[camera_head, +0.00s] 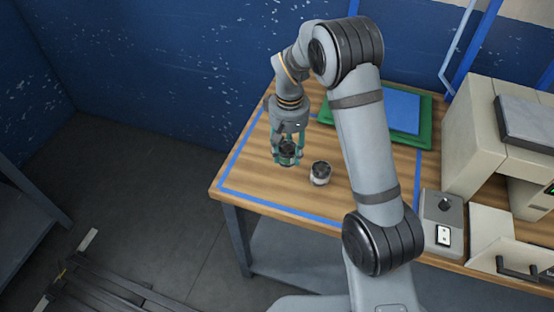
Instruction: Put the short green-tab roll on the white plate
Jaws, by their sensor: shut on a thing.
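My gripper (287,160) is shut on a small dark roll (287,151) over the left part of the wooden table. Greenish colour shows around the roll and the fingers, but I cannot make out a tab. The fingers partly hide the roll, and I cannot tell whether it touches the table.
A blue tape outline (268,199) marks the wooden table. A green mat (427,134) with a blue sheet (402,108) lies behind my arm. The beige wrapping machine (473,135) and a grey control box (442,213) stand at right. The table's front left is clear.

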